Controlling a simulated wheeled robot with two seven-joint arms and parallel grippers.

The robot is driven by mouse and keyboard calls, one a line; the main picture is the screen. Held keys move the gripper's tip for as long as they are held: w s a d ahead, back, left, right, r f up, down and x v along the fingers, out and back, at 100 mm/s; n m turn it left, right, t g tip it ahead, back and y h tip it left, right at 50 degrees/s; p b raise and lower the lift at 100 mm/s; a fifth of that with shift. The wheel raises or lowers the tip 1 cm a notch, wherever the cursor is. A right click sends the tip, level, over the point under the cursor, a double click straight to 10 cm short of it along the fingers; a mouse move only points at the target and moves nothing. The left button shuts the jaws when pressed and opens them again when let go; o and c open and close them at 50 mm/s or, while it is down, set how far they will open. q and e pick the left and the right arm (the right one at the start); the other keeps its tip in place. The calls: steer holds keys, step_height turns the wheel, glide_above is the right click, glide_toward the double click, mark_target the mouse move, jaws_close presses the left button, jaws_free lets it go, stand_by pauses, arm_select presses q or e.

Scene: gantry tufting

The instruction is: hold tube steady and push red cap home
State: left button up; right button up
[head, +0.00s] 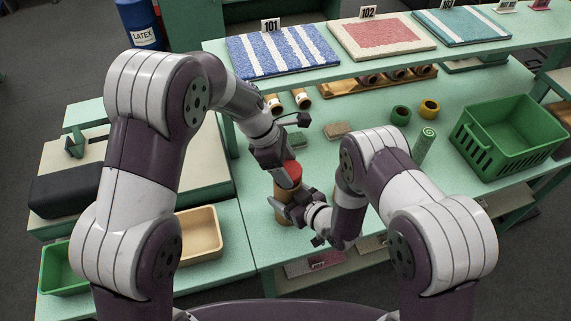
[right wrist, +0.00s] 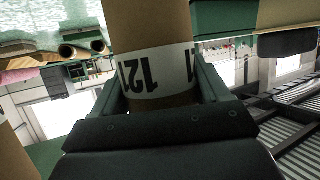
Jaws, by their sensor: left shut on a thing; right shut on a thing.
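A brown cardboard tube (head: 281,214) stands upright near the front of the green table. My right gripper (head: 297,211) is shut around the tube from the right. In the right wrist view the tube (right wrist: 150,28) runs between both fingers (right wrist: 160,92), with a white label reading 121 (right wrist: 155,73) at the fingers. The red cap (head: 293,170) is at the tube's top end. My left gripper (head: 280,172) is shut on the cap from above. The gripper hides part of the cap and the joint, so I cannot tell how deep the cap sits.
A green basket (head: 512,136) stands at the right. A green roll (head: 424,144) and green and yellow rings (head: 429,109) lie left of it. Tufted samples (head: 282,51) lie on the raised back shelf. A cream tray (head: 199,234) and a green bin (head: 62,270) stand at the left.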

arm_select(q)
steer(key=shift+f, duration=0.95)
stand_by(1.0)
steer(key=o, duration=1.1)
steer(key=shift+o, duration=0.2)
steer(key=v, duration=0.7)
steer(key=shift+r, duration=0.3)
steer(key=shift+a, duration=0.1)
